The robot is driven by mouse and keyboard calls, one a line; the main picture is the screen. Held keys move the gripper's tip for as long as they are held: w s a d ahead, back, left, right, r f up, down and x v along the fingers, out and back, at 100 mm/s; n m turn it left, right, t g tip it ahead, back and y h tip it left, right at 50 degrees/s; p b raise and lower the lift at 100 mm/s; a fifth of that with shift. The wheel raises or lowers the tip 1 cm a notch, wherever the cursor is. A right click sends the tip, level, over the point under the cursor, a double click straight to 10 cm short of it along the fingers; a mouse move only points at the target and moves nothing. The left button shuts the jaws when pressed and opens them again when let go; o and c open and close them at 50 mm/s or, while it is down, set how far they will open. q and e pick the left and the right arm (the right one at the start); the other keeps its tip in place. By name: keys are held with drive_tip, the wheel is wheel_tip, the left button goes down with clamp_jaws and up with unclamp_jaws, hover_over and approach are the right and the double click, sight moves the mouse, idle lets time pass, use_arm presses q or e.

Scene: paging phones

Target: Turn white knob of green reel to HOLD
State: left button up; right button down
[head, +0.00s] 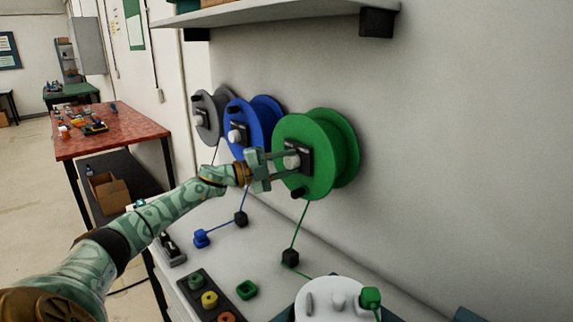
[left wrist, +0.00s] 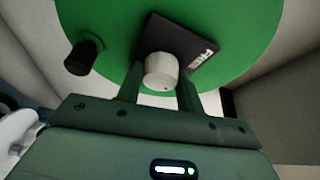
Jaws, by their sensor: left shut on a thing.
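The green reel (head: 338,150) is mounted on the wall, nearest of three reels, and fills the top of the left wrist view (left wrist: 230,25). Its white knob (head: 291,161) sits on a black plate (head: 297,150) at the reel's centre. In the left wrist view the white knob (left wrist: 161,70) is between the fingers, and the plate (left wrist: 192,48) shows light lettering that seems to read FREE. My left gripper (head: 283,161) is shut on the white knob. HOLD lettering cannot be made out. My right gripper is not in view.
A blue reel (head: 262,112) and a grey reel (head: 205,103) hang farther along the wall. The reel's black crank handle (left wrist: 80,58) sticks out close to my left gripper. Below, the white bench (head: 262,258) holds coloured pieces and a white drum (head: 328,302). A shelf (head: 270,14) overhangs.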

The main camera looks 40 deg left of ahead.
use_arm(q)
drive_tip(key=shift+m+g, duration=0.5)
drive_tip(key=shift+m, duration=0.7)
drive_tip(key=shift+f+y, duration=0.1)
drive_tip(key=shift+y, duration=0.2)
drive_tip(key=o, duration=1)
drive_tip(key=shift+s+a, duration=0.2)
drive_tip(key=shift+s, duration=0.1)
drive_tip(key=p+v, duration=0.5)
drive_tip(key=v, duration=1)
drive_tip(key=shift+s+a, duration=0.2)
drive_tip(key=shift+s, duration=0.05)
